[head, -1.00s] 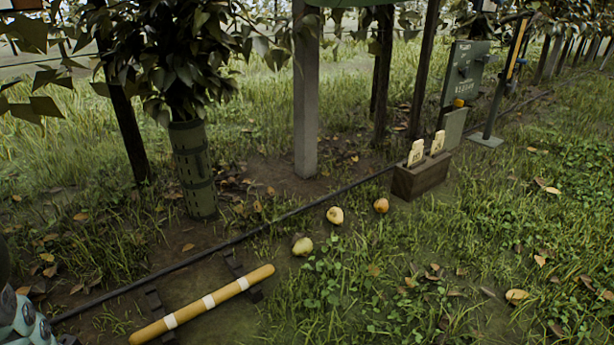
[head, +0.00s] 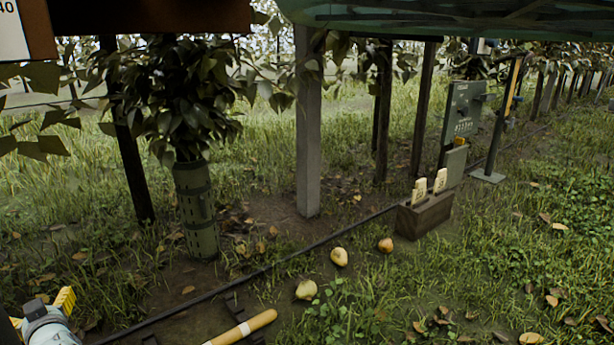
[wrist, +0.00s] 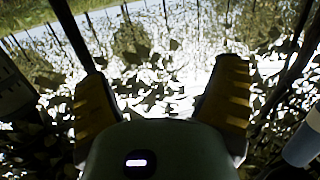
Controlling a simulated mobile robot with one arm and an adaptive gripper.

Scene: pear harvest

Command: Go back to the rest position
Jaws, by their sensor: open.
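My gripper (wrist: 160,105) shows in the wrist view with its two yellow-and-dark fingers spread wide and nothing between them. Beyond the fingers are bright sky, leaves and dark posts. In the head view part of my arm's end, with a yellow ribbed finger (head: 65,299), shows at the lower left edge. It is apart from the tree and the fruit on the ground. The rest of the arm is mostly out of view there.
Three fruits, one of them a yellow pear (head: 339,257), lie on the grass. A wooden box (head: 424,215) with tags stands right of them. A tree with a green trunk guard (head: 195,210), a grey post (head: 307,130) and a yellow pole (head: 243,330) are near. Open grass lies right.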

